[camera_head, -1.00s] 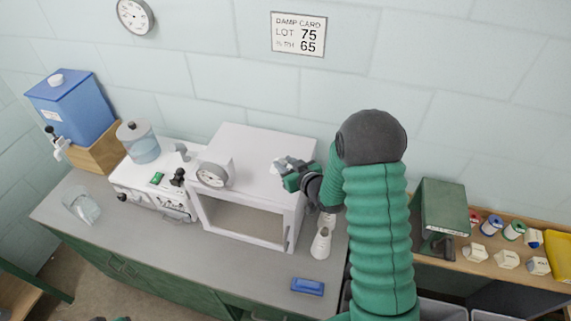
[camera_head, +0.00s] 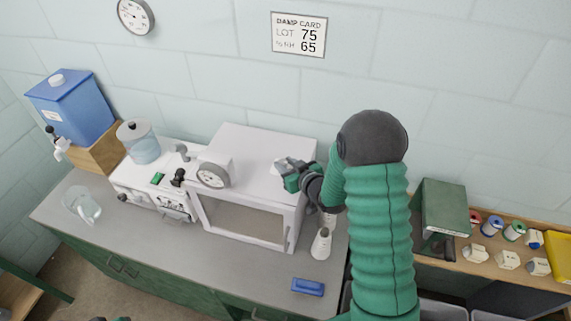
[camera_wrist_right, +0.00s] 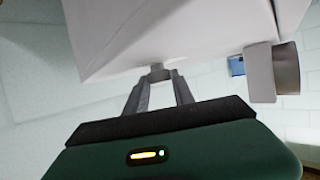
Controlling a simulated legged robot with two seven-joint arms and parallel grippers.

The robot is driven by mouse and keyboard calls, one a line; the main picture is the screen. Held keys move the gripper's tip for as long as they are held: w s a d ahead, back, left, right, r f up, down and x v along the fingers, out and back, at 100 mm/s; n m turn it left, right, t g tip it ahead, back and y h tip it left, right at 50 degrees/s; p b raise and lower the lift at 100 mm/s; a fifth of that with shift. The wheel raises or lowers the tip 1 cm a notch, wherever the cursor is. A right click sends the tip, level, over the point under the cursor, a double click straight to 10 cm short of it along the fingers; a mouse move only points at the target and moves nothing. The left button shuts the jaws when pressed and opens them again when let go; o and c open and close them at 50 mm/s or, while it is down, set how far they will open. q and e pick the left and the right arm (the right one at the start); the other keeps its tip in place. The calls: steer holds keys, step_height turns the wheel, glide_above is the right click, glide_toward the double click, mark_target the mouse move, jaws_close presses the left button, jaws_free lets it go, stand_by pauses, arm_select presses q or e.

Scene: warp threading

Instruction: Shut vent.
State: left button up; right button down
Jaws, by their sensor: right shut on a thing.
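The white chamber box (camera_head: 265,160) stands on the grey counter, with a round gauge (camera_head: 212,176) at its front left and a framed window opening in front. My right gripper (camera_head: 281,168) is at the top right of the box. In the right wrist view, its two fingers (camera_wrist_right: 160,82) are closed on a small grey knob (camera_wrist_right: 158,72) against the white box (camera_wrist_right: 170,30). I take this knob to be the vent's, but its setting cannot be made out. In the head view the gripper largely hides it.
A white control unit (camera_head: 150,190) with a clear jar stands left of the box. A white bottle (camera_head: 321,243) stands at its right, near my right arm. A blue block (camera_head: 308,287) lies in front. The counter's front left is mostly clear.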

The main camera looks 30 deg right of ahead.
steer(key=shift+s+f, duration=0.2)
steer(key=shift+f, duration=0.1)
steer(key=c, duration=1.1)
jaws_free()
steer(key=shift+r, duration=0.2)
